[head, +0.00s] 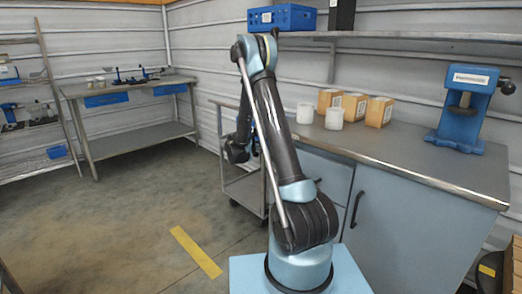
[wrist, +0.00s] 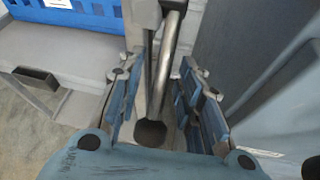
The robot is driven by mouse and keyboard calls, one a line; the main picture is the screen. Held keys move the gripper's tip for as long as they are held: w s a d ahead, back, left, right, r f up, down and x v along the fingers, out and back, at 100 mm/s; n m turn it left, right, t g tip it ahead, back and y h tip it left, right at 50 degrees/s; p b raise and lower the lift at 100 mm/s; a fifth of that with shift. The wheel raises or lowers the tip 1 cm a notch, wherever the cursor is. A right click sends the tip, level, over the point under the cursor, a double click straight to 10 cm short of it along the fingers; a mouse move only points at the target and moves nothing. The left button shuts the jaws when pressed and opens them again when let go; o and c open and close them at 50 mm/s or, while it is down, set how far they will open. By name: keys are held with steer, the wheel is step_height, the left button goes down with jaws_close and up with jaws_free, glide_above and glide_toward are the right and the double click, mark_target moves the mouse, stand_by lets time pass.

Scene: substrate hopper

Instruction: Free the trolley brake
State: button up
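The grey trolley (head: 243,190) stands behind my arm in the head view, beside the workbench, with dark castors at its foot. Part of it seems to show at left in the wrist view as a pale grey surface (wrist: 75,55) with a dark block (wrist: 35,78) on its edge; I cannot tell whether that block is the brake. My gripper (wrist: 160,68) is open, its blue-padded fingers apart. Two metal bars (wrist: 168,55) and a dark round end (wrist: 150,133) show between the fingers; contact cannot be told. My arm hides much of the trolley in the head view.
The workbench (head: 430,155) on the right carries white pots (head: 334,118), cardboard boxes (head: 379,111) and a blue press (head: 464,105). A blue crate (wrist: 85,14) is at upper left in the wrist view. The floor (head: 130,215) at left is clear, with a yellow strip (head: 196,252).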

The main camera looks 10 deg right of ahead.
steer(key=shift+w+d+f, duration=0.1)
steer(key=shift+w+d, duration=0.1)
jaws_close()
